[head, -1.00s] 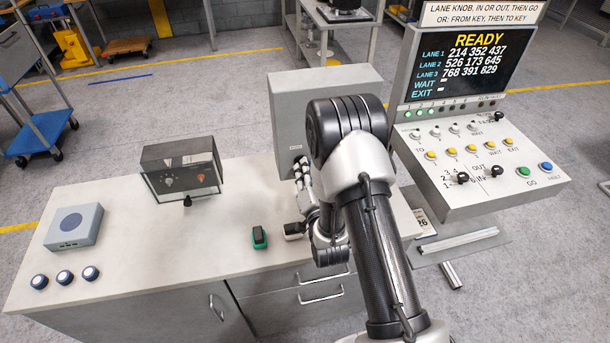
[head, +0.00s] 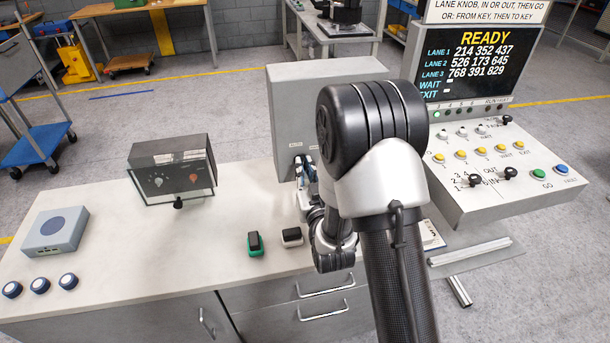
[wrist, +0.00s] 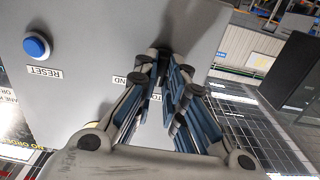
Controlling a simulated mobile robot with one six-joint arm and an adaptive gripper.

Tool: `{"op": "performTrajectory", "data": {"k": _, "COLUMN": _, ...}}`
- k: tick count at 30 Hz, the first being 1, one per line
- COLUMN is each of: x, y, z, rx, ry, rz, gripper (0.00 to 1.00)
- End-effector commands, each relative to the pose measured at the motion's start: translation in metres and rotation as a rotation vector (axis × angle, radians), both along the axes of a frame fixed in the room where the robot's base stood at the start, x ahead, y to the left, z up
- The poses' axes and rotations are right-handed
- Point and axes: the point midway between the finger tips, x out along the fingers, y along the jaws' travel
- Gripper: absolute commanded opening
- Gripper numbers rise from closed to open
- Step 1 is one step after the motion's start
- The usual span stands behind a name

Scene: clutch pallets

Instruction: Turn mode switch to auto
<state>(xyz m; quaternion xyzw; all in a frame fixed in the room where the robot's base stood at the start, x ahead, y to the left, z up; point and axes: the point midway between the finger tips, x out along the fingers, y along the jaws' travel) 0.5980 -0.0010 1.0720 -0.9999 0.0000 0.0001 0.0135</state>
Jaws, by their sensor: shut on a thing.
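The mode switch sits on the front face of a grey control box (head: 335,95); the same panel fills much of the wrist view (wrist: 90,30). My gripper (wrist: 160,58) is at that panel, its fingers closed together around the switch knob. The fingers hide the knob, so its angle cannot be told. Partly covered, upside-down label letters show beside the fingers in the wrist view, reading as HAND (wrist: 120,80) and AUTO. A blue RESET button (wrist: 36,45) is clear of the fingers. In the head view my gripper (head: 304,172) is at the box's front, partly behind my arm.
A lane console (head: 505,175) with a READY screen stands at right. On the bench (head: 130,275) are a dark instrument box (head: 172,170), a grey-blue box (head: 55,232), several round blue-white knobs, a green-black item (head: 255,243) and a white-black item (head: 292,237).

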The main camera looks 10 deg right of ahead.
Motion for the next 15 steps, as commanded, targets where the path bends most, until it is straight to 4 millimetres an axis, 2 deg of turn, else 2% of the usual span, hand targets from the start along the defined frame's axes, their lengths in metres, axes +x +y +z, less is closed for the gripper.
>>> {"op": "performTrajectory", "data": {"k": 15, "x": 0.0008, "y": 0.0001, "z": 0.002, "rx": -0.044, "ry": -0.005, "rz": 0.0, "gripper": 0.0}}
